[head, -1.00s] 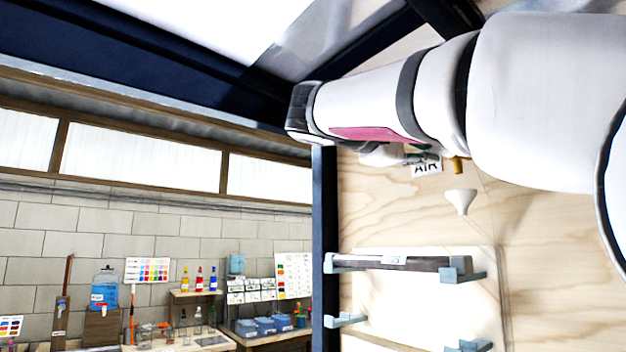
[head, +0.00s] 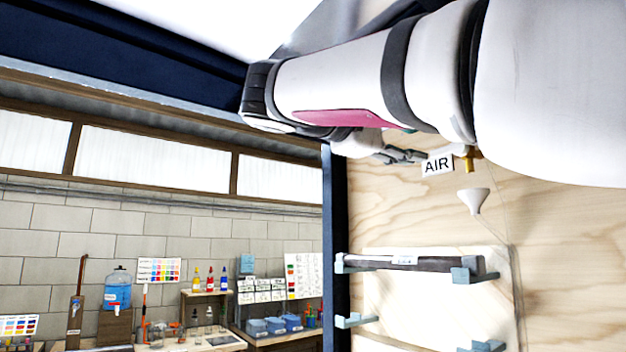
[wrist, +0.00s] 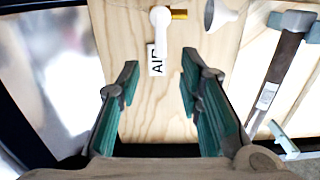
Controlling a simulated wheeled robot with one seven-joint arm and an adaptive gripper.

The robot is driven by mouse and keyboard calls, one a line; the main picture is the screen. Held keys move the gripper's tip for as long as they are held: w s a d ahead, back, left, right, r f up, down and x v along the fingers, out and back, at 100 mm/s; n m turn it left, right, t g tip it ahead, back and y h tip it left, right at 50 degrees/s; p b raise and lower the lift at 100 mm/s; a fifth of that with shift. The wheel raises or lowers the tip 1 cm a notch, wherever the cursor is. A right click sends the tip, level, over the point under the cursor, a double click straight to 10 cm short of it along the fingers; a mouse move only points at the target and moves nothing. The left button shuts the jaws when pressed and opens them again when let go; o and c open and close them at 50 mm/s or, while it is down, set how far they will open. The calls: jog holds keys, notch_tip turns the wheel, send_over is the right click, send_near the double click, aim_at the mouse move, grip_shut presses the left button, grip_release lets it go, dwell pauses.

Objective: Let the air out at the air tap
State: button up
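The air tap shows a brass piece (head: 468,158) on the plywood wall in the head view, partly under my arm. In the wrist view it has a white lever (wrist: 160,22) and a brass end (wrist: 180,14) pointing right. The white AIR label (head: 437,165) is beside it; in the wrist view the label (wrist: 157,60) lies just below the lever. My gripper (head: 403,154) is left of the label in the head view. In the wrist view my gripper (wrist: 160,64) is open and empty, its fingers to either side of the label and short of the lever.
A white funnel (head: 474,200) is below the tap. A dark post (head: 334,240) edges the panel. Benches with bottles stand beyond at left.

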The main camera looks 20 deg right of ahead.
jog(key=shift+v, duration=2.3)
